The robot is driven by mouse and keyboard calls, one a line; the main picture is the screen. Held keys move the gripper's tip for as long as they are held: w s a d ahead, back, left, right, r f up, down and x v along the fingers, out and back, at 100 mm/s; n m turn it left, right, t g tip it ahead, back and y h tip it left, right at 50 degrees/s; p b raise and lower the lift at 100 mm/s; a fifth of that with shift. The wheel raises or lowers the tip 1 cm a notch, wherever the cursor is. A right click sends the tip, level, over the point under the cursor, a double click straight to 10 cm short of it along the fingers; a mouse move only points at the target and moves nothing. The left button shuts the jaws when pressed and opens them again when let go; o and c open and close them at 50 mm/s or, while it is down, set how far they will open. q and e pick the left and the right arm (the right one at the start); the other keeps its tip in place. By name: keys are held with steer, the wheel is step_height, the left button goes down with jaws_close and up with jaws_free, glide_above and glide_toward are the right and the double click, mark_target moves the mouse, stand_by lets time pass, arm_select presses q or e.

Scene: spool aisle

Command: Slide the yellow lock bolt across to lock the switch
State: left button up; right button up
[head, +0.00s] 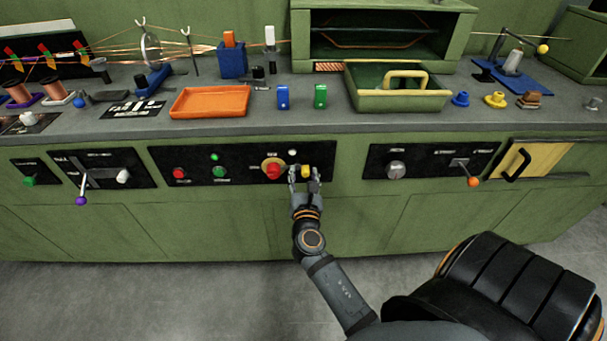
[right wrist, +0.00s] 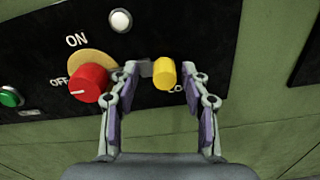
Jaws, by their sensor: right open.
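The yellow lock bolt (head: 305,171) is a short round knob on the black control panel, right of the red rotary switch (head: 271,170). In the right wrist view the bolt (right wrist: 163,73) sits on a grey bar that reaches left towards the red switch (right wrist: 88,82). The white mark on the switch points left, near the OFF label. My right gripper (head: 304,176) is open, with one finger on each side of the bolt; in the wrist view the gripper (right wrist: 162,76) shows gaps beside the bolt. My left gripper is not in view.
The same panel holds a white lamp (head: 292,153), a green button (head: 219,172) and a red button (head: 179,173). A panel with a grey knob (head: 396,169) and an orange-tipped lever (head: 473,181) lies to the right. The counter above holds an orange tray (head: 210,101).

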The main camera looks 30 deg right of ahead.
step_height(320, 180, up, 10)
stand_by(0.4)
steer(key=shift+f, duration=0.1)
